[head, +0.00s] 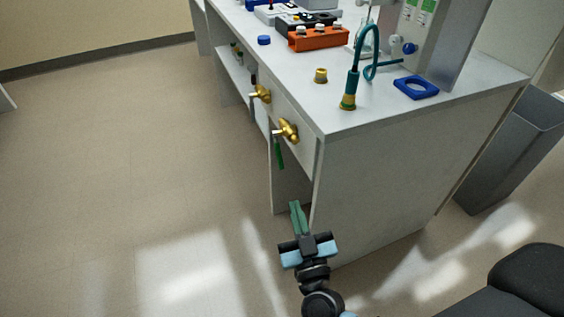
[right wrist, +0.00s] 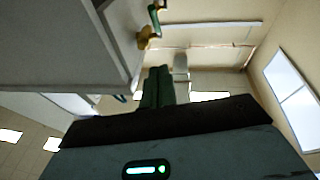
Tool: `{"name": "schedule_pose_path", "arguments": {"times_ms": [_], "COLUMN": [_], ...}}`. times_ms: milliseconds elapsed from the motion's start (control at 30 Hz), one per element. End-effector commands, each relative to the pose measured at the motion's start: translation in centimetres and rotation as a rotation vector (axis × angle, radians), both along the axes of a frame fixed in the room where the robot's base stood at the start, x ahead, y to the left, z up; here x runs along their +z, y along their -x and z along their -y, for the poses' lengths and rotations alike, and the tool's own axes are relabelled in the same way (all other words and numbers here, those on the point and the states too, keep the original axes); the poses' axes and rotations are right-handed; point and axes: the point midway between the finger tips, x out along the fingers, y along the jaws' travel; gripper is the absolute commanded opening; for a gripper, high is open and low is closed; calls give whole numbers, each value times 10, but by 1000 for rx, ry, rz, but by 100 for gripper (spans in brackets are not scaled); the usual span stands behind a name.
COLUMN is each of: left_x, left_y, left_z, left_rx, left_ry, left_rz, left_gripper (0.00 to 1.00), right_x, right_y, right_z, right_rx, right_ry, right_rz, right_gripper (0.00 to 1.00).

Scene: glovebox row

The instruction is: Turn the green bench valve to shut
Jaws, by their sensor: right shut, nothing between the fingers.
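The green bench valve has a brass body (head: 288,130) on the bench's front panel, close to the corner. Its green lever (head: 280,153) hangs downward, slightly tilted. In the right wrist view, a brass fitting (right wrist: 147,37) with a green part shows at the bench edge, beyond my fingers. My right gripper (head: 295,205) is below the lever in the head view, pointing up the picture, apart from it. Its green fingers are together and empty; they also show in the right wrist view (right wrist: 158,85). My left gripper is out of view.
A second brass valve (head: 261,93) sits farther along the panel. On the bench top (head: 300,80) are a teal-hosed tap (head: 349,92), a blue square frame (head: 416,87) and an orange rack (head: 318,40). A grey bin (head: 510,150) stands at right. The floor at left is clear.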

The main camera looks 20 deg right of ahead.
Motion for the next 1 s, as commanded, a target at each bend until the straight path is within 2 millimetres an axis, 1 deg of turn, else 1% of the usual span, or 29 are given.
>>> {"name": "schedule_pose_path", "arguments": {"times_ms": [167, 267, 367, 767, 833, 1000], "left_x": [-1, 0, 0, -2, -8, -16], "left_y": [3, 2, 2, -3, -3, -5], "left_z": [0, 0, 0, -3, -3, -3], "left_rx": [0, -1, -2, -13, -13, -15], "left_ry": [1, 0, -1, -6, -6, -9], "left_rz": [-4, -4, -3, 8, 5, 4], "left_gripper": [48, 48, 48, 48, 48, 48], "right_x": [0, 3, 8, 27, 17, 8], "right_y": [-4, -14, -29, -100, -108, -123], "right_z": [1, 2, 4, 11, 13, 16], "right_rx": [0, -1, -1, -1, 0, -1], "right_ry": [1, 0, 0, 0, 3, 2], "right_rz": [1, 2, 4, 3, 0, -1], "right_gripper": [0, 0, 0, 0, 0, 0]}}
